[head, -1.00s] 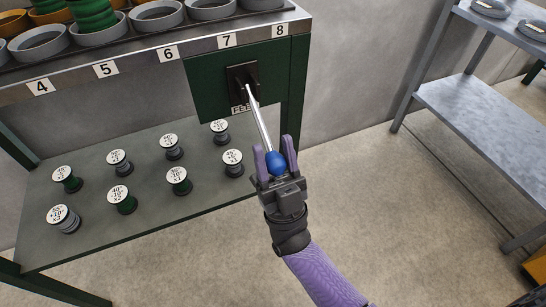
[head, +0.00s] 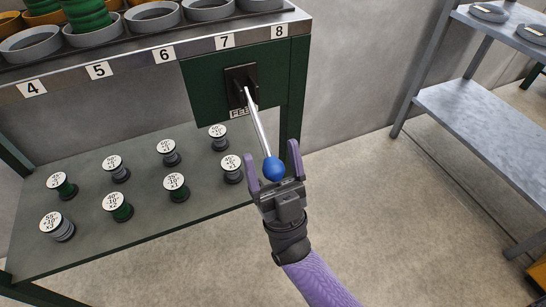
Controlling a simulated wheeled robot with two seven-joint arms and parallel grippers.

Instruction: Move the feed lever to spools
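The feed lever (head: 258,126) is a silver rod with a blue ball knob (head: 274,169). It comes out of a dark slotted plate (head: 242,86) on a green panel (head: 211,89), above a partly hidden label (head: 242,112), and slants down to the right. My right gripper (head: 272,163) is open, with its purple fingers spread on either side of the knob and gaps showing. Several spools (head: 175,186) with white labelled tops stand on the lower shelf, left of the lever. My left gripper is not in view.
The lower shelf (head: 100,245) runs left of my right gripper. Above it, a rail carries numbers 4 to 8, with grey and orange rings and a green spool (head: 88,18) behind. A grey metal rack (head: 480,110) stands at right. The floor between is clear.

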